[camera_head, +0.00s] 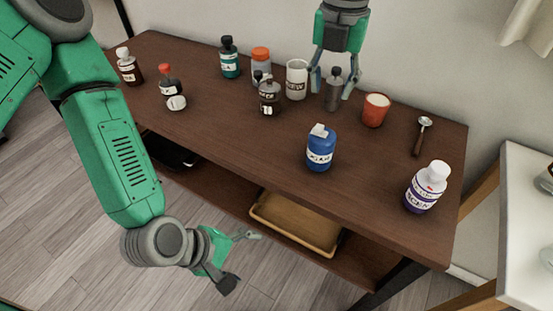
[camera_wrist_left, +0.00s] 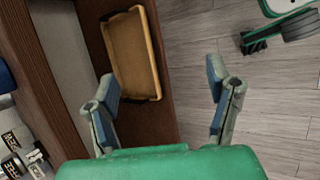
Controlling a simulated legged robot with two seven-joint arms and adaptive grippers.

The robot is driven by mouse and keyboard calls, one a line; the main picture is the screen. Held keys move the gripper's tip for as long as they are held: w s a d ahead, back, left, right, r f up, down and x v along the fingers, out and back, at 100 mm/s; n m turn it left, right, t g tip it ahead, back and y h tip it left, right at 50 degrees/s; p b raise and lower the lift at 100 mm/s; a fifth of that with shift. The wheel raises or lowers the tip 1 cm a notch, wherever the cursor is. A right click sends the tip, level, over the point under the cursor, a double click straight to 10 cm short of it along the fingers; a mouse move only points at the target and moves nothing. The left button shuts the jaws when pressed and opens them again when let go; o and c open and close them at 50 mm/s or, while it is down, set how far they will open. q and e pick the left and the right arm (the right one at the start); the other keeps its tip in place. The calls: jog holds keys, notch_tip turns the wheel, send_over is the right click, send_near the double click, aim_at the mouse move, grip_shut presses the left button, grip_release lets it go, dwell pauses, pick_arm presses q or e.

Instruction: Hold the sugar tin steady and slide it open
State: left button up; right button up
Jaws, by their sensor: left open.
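No label that I can read says sugar, so I cannot tell which container is the sugar tin. A blue container (camera_head: 320,150) with a white label and white top stands near the table's front edge. My left gripper (camera_head: 240,262) is open and empty, low in front of the table; its spread fingers also show in the left wrist view (camera_wrist_left: 160,85). My right gripper (camera_head: 335,84) hangs over the back of the table, fingers apart on either side of a grey bottle (camera_head: 334,92). I see gaps beside the bottle; contact is not clear.
A white mug (camera_head: 297,78), red cup (camera_head: 375,110), spoon (camera_head: 420,135), white-capped bottle (camera_head: 427,187) and several small bottles stand on the brown table (camera_head: 220,130). A yellow tray (camera_head: 297,225) lies on the lower shelf. A white counter (camera_head: 525,230) is at right.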

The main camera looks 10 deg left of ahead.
pick_arm(q)
jog(key=w+d+r+n+t+h, duration=0.2)
jog(key=w+d+r+n+t, duration=0.1)
jog(key=w+r+n, duration=0.55)
pick_arm(e)
jog(key=shift+a, duration=0.85)
pick_arm(q)
jog(key=n+t+h, duration=0.1)
jog(key=n+t, duration=0.2)
jog(key=n, duration=0.3)
send_near(311, 154)
jog(key=shift+x, duration=0.85)
jog(key=x, duration=0.5)
jog(key=shift+w+f, duration=0.3)
jog(key=shift+w, duration=0.15)
jog(key=x, duration=0.5)
jog(key=shift+d, duration=0.5)
jog(key=shift+a, duration=0.35)
jog(key=shift+c, duration=1.2)
jog(key=shift+a, duration=0.1)
jog(key=c, duration=1.1)
jog(key=o, duration=0.4)
jog(key=c, duration=0.4)
jog(key=shift+d, duration=0.35)
pick_arm(e)
jog(key=shift+d, duration=0.45)
